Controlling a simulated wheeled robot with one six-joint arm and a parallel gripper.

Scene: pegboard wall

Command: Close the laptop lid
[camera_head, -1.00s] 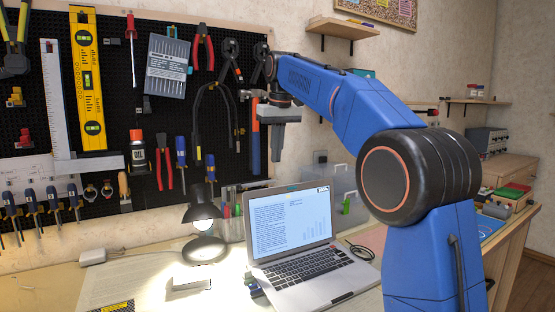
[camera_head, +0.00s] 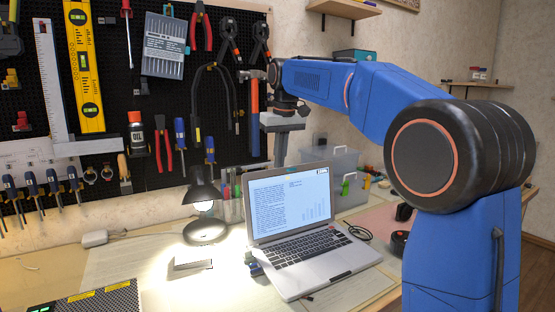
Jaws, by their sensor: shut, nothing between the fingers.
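The silver laptop (camera_head: 318,262) stands open on the desk, its lid (camera_head: 291,203) upright and tilted slightly back. The screen is lit with text and a small chart. My gripper (camera_head: 281,160) points down just behind the lid's top edge, its fingers together and empty. The lid hides the lowest part of the fingers or the space under them. I cannot tell whether the fingers touch the lid.
A lit black desk lamp (camera_head: 203,207) stands left of the laptop. A clear plastic bin (camera_head: 331,168) is behind it on the right. A pegboard (camera_head: 105,120) with tools covers the wall. A hammer (camera_head: 253,118) hangs close to my gripper. A black cable (camera_head: 357,231) lies right of the laptop.

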